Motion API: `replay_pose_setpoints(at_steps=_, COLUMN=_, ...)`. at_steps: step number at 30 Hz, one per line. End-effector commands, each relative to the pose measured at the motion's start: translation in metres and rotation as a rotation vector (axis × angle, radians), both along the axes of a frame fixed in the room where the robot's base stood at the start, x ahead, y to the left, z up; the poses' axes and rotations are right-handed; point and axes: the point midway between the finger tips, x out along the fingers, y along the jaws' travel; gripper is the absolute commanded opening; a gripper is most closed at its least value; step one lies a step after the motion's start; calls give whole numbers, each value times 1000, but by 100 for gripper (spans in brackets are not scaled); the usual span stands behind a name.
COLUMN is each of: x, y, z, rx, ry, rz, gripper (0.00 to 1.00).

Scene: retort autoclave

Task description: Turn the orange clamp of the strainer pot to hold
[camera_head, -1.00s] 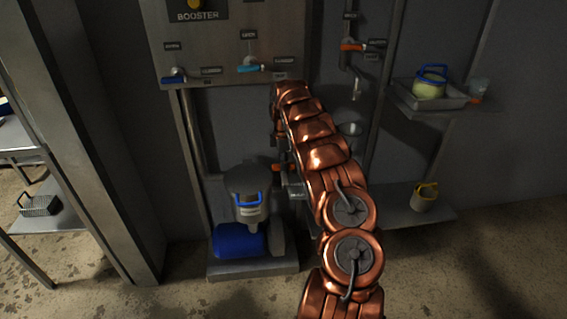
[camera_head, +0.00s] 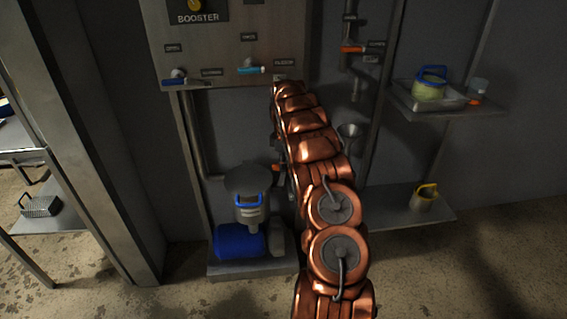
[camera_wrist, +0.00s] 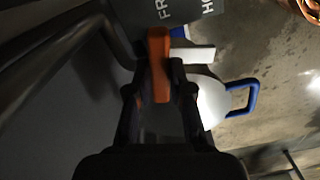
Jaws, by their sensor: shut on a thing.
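The orange clamp (camera_wrist: 159,64) is a narrow lever in the middle of the wrist view, lying lengthwise between the fingers of my gripper (camera_wrist: 158,88). My gripper is shut on it. Above it is a dark plate (camera_wrist: 182,12) with partly cut-off lettering that starts "FR" and "HO". In the head view a small orange bit of the clamp (camera_head: 276,168) shows beside my copper arm, which hides the rest and my gripper. The strainer pot (camera_head: 250,211) is grey with a blue handle and a wide dark top; its blue handle (camera_wrist: 242,98) also shows in the wrist view.
A blue motor-like body (camera_head: 239,241) sits on a low plinth (camera_head: 252,267) below the pot. A panel with levers (camera_head: 235,45) is above. Shelves at right carry a tray (camera_head: 408,97) and a yellow-handled pot (camera_head: 424,197). A grey post (camera_head: 75,130) stands at left.

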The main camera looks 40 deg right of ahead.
Motion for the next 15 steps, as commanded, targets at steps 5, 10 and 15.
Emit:
replay_pose_setpoints(at_steps=5, x=1, y=2, z=1, rx=4, ry=2, rz=-164, gripper=0)
replay_pose_setpoints(at_steps=10, x=1, y=2, z=0, rx=3, ry=3, rz=-326, gripper=0)
replay_pose_setpoints(at_steps=15, x=0, y=2, z=0, rx=2, ry=3, rz=-489, gripper=0)
